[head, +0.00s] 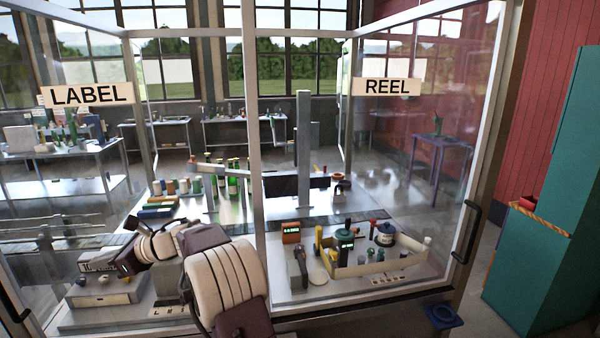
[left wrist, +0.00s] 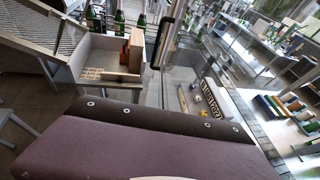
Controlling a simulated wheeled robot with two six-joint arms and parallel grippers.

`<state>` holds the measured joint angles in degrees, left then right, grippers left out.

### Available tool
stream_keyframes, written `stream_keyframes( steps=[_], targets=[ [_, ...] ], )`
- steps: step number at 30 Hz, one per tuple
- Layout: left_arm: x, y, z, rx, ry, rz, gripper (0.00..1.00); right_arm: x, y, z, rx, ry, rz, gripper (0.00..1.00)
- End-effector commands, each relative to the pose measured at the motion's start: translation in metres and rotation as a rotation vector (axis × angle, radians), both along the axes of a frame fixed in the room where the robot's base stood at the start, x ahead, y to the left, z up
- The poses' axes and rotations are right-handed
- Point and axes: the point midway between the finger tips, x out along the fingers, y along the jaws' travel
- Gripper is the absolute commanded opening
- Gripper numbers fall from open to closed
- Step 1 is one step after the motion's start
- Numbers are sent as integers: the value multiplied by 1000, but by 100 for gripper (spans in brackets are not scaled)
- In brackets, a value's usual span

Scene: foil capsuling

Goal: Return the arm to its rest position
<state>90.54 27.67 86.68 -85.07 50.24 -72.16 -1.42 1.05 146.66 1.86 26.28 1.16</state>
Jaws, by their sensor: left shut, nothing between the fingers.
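My left arm (head: 225,280), with white ribbed covers and dark joints, rises from the bottom of the head view and bends to the left. Its gripper (head: 126,263) is shut and empty, in front of the bay under the LABEL sign (head: 92,94). A grey boxy machine (head: 103,290) is close beside and below it in the picture; I cannot tell the gap. A dark purple padded part of my own fills the lower left wrist view, and no fingertips show there. My right gripper is not in view.
A glass-walled cabinet with metal posts (head: 253,150) surrounds the work area. Under the REEL sign (head: 387,87) stands a low tray (head: 375,270) with small jars and tools. Several bottles (head: 232,180) stand behind. A teal cabinet (head: 545,220) is at the right.

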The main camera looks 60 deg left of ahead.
Motion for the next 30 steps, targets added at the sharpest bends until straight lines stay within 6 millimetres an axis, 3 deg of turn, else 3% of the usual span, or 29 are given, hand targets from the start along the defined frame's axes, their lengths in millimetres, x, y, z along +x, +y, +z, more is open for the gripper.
stream_keyframes(
  steps=[7, 11, 17, 19, 23, 27, 29, 30],
  targets=[
    [54, 1, -27, 19, -120, -52, 0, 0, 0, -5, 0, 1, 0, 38],
    [94, -3, -47, 27, -214, -83, 0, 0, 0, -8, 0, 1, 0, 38],
    [178, -24, -88, 25, -412, -132, 0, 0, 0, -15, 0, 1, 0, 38],
    [217, -40, -108, 14, -506, -147, 0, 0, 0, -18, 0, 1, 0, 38],
    [306, -95, -152, -34, -727, -154, 0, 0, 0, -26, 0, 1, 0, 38],
    [389, -187, -199, -128, -962, -102, 0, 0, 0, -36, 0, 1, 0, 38],
    [416, -234, -218, -177, -1050, -57, 0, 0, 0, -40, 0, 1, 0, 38],
    [430, -266, -229, -212, -1102, -20, 0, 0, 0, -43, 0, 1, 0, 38]
  ],
)
